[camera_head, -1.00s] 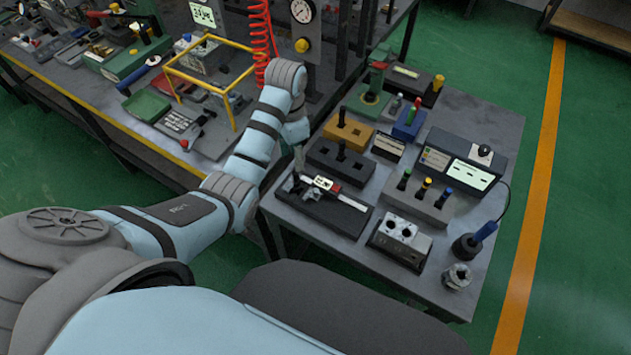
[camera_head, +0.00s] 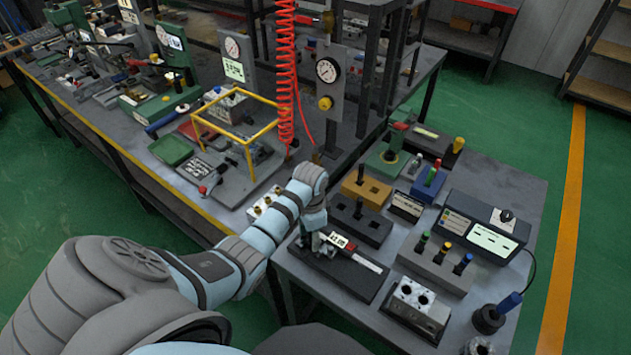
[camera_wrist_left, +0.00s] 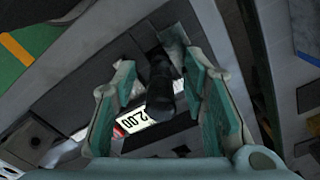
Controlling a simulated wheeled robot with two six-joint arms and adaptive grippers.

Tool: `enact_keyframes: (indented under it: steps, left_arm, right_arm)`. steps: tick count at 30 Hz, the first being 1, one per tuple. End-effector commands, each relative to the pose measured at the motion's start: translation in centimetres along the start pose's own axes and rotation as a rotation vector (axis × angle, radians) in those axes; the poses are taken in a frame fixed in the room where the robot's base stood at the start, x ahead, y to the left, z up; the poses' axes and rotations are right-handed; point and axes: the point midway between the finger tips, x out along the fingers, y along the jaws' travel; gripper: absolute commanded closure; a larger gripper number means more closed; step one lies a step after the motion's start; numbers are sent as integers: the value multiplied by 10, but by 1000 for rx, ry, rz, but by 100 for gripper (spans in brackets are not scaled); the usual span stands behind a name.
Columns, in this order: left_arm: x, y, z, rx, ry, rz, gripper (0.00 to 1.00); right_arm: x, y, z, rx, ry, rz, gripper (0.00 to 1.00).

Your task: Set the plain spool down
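A dark cylinder (camera_wrist_left: 160,82), seemingly the plain spool, stands between the fingers of my left gripper (camera_wrist_left: 158,90) in the left wrist view. The fingers are apart, with a visible gap on its left; I see no clear grip. In the head view my left gripper (camera_head: 314,240) points down at the left end of the black gauge base (camera_head: 350,277), and the spool there is hard to make out. My right gripper is not in view.
A dark block (camera_head: 372,229) and a yellow block (camera_head: 375,190), each with a black peg, stand behind the gauge. A grey rack (camera_head: 430,269) holds green, yellow and blue-topped pegs. A silver two-hole block (camera_head: 418,302) is in front. A red coiled hose (camera_head: 285,90) hangs behind.

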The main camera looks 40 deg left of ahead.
Motion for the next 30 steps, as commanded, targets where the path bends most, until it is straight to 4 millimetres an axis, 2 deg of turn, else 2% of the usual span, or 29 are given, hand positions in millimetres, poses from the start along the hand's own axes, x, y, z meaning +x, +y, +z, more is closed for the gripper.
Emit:
enact_keyframes:
  steps: [1, 6, 14, 25, 30]
  left_arm:
    - [9, 0, 1, -1, 0, 0, 60]
    - [6, -1, 1, -2, 0, -1, 60]
    - [5, 0, 0, 0, 0, 0, 100]
    - [4, 0, 0, 0, 1, -1, 100]
    - [-8, 0, -2, 2, 1, -1, 100]
  right_arm:
    - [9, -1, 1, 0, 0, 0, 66]
    - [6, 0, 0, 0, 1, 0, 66]
    - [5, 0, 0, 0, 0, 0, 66]
    - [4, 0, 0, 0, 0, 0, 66]
    - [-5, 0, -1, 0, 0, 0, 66]
